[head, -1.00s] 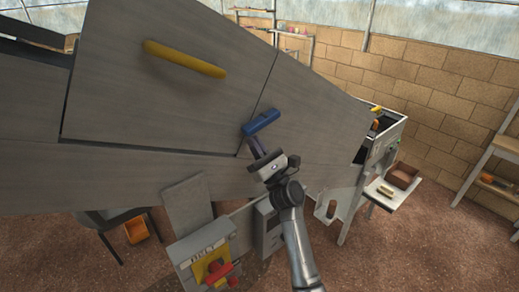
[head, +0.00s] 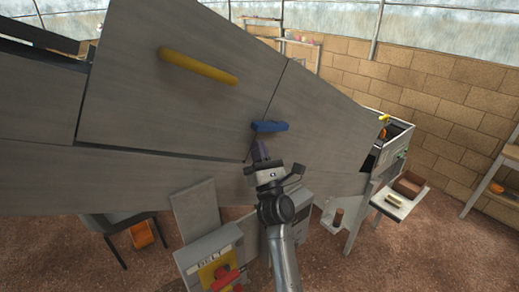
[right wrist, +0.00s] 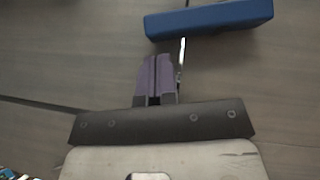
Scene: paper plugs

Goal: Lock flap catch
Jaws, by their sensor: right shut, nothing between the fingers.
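The grey flap (head: 160,95) is a large panel with a yellow bar handle (head: 198,66). It lies flush with the panels around it. The blue catch (head: 270,127) sits at the seam on the flap's right edge and lies nearly level across it. In the right wrist view the catch (right wrist: 208,18) is a blue bar at the top. My right gripper (head: 260,150) is just below the catch. Its purple fingers (right wrist: 155,78) are shut and empty, with a small gap to the bar. My left gripper is not in view.
A belt switch box (head: 212,262) with a red handle stands below the panels. A side tray (head: 398,200) with a brown box (head: 409,184) is at the right. An orange bin (head: 141,234) is under the machine at the left. Open floor lies at the lower right.

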